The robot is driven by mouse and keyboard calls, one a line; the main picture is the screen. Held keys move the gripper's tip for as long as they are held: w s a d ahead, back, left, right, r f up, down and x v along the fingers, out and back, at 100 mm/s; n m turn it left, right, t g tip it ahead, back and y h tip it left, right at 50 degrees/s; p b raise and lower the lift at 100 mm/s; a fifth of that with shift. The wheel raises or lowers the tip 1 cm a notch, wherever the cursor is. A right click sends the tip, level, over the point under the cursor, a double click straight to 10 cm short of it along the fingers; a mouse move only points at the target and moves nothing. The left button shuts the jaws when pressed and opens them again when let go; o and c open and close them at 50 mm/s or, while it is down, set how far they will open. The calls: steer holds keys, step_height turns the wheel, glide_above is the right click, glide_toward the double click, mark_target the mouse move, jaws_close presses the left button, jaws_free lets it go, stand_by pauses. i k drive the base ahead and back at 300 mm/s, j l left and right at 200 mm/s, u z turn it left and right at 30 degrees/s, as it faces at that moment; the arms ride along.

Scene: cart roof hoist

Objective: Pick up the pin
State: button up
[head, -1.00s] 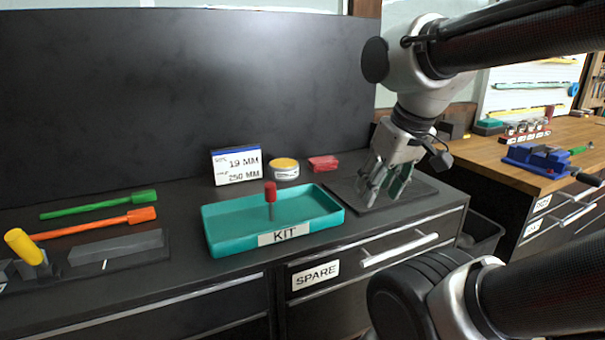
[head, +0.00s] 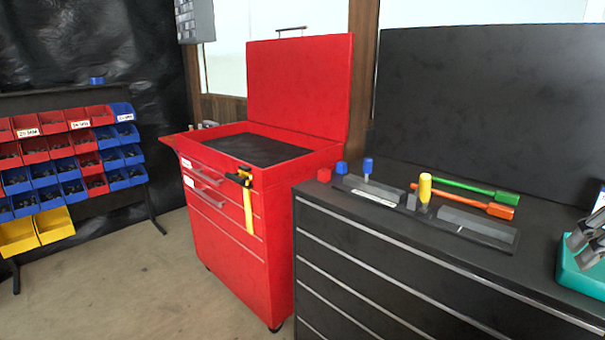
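A pin with a blue head (head: 367,168) stands upright in a grey block on the black bench top. The red-headed pin seen earlier in the teal KIT tray is not visible now. Only the left end of that teal tray (head: 570,283) shows, at the right edge of the head view. My gripper (head: 583,250) is partly cut off by the same edge, its grey fingers over the tray. Whether it is open or holds something cannot be told.
A grey holder (head: 480,226) with a yellow-handled tool (head: 425,188) sits on the bench. Green (head: 470,186) and orange (head: 470,202) tools lie behind it. A red cart (head: 240,255) with its lid up stands left of the bench. Open floor (head: 130,290) lies in front of the bin rack.

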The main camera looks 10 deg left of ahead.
mark_target(368, 165)
steer(key=u, duration=0.35)
steer(key=i+j+z, duration=0.1)
steer(key=i+j, duration=0.15)
steer(key=i+j+z, duration=0.1)
steer(key=i+j, duration=0.15)
steer(key=j, duration=0.2)
steer(key=i+j+z, duration=0.1)
steer(key=i+j, duration=0.35)
steer(key=j, duration=0.3)
steer(key=i+z, duration=0.05)
